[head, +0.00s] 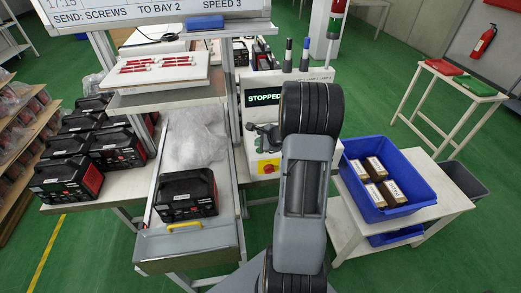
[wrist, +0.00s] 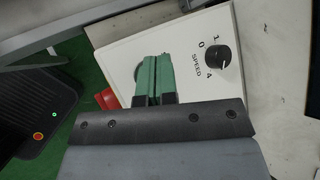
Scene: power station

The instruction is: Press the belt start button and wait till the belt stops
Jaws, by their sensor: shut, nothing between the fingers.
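The white control box (head: 260,158) has a display (head: 264,97) that reads STOPPED. A red emergency stop (head: 268,169) on yellow sits low on its front. In the wrist view the panel (wrist: 185,45) has a black speed knob (wrist: 216,57) to the right of my gripper. My gripper (wrist: 153,70) is shut and empty, with its green fingertips over the panel. A red part (wrist: 106,99) is left of the fingers.
The belt (head: 195,150) carries a black-red case (head: 187,193) and clear plastic wrap. More such cases stand on the left table. A blue bin (head: 397,203) with several boxes sits on the white table at right. My arm hides part of the control box.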

